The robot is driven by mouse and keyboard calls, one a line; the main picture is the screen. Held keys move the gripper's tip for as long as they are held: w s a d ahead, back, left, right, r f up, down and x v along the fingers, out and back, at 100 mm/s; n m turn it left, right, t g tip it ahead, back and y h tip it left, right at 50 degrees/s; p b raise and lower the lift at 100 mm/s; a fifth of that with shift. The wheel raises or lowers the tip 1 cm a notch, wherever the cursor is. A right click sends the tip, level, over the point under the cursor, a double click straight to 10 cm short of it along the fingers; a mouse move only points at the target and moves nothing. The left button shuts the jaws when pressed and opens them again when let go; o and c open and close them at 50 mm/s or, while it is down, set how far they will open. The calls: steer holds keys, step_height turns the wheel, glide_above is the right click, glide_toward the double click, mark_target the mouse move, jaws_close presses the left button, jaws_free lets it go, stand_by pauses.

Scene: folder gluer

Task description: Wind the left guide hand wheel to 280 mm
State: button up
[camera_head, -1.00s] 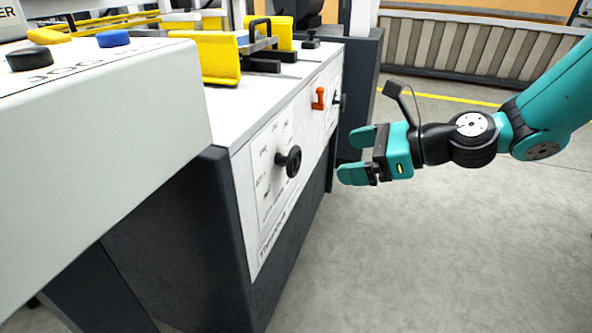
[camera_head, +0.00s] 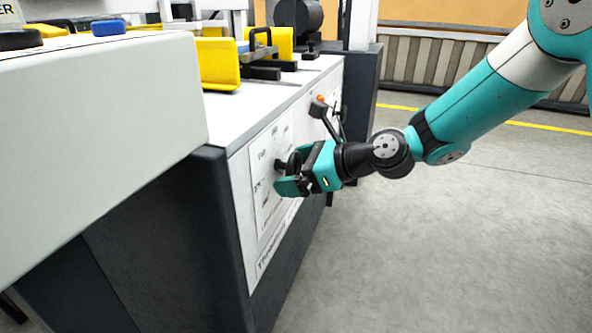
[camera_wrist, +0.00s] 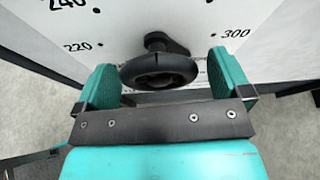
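The black guide hand wheel (camera_wrist: 160,70) sits between the two teal fingers of my gripper (camera_wrist: 162,66) in the wrist view. The fingers are open, with a gap on both sides of the wheel. Behind it, the white scale plate (camera_wrist: 200,18) shows 220, 240 and 300; no 280 mark is visible. A black piece (camera_wrist: 172,45) extends behind the wheel; I cannot tell the setting from it. In the head view, my gripper (camera_head: 287,172) is at the wheel (camera_head: 281,167), which it mostly hides, in front of the plate (camera_head: 264,215).
The white machine cover (camera_head: 100,130) juts out at the left. Yellow guides (camera_head: 218,63) stand on top. The floor (camera_head: 440,240) at right is clear.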

steer(key=c, duration=0.9)
